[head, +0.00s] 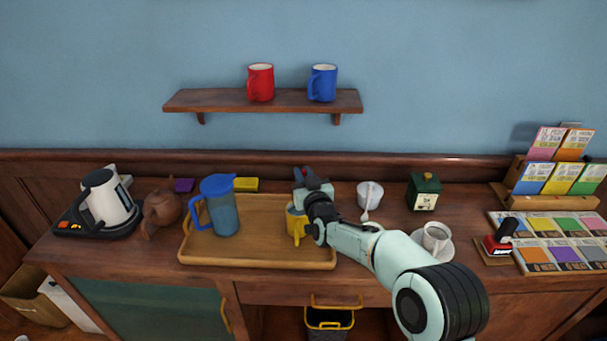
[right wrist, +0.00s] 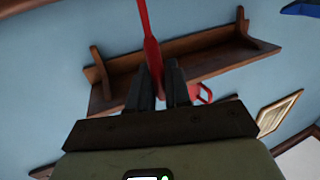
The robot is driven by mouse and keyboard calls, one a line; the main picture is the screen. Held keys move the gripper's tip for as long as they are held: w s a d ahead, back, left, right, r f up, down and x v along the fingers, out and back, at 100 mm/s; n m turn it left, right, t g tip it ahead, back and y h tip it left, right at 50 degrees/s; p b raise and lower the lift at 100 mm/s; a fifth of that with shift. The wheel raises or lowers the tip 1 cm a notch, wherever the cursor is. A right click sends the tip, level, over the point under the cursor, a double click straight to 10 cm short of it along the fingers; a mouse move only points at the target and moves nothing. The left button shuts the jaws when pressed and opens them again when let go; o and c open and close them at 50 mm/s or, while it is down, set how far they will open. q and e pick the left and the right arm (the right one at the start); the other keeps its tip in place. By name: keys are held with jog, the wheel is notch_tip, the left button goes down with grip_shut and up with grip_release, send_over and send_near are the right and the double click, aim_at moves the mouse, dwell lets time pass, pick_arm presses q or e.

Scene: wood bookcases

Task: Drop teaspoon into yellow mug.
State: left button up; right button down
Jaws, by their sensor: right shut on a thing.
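The yellow mug (head: 294,224) stands on the wooden tray (head: 255,257) in the head view, partly hidden behind my right gripper (head: 311,181). The gripper appears above and beside the mug's rim. In the right wrist view my right gripper (right wrist: 160,78) is shut on a long, thin red object, which looks like the teaspoon (right wrist: 150,45). It sticks out beyond the fingertips. In the head view only a small red bit shows at the gripper, so its position over the mug's opening cannot be told. My left gripper is not in view.
A blue pitcher (head: 223,212) stands on the tray left of the mug. A white bowl (head: 368,193) with a white spoon and a green box (head: 424,193) stand right. A white cup (head: 435,237) stands near my right arm. The shelf (head: 215,101) holds red and blue mugs.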

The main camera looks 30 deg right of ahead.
jog(key=c, duration=1)
grip_release()
jog(key=b+v, duration=0.1)
jog(key=v, duration=1.2)
jog(key=shift+s+a, duration=0.1)
jog(key=shift+s, duration=0.05)
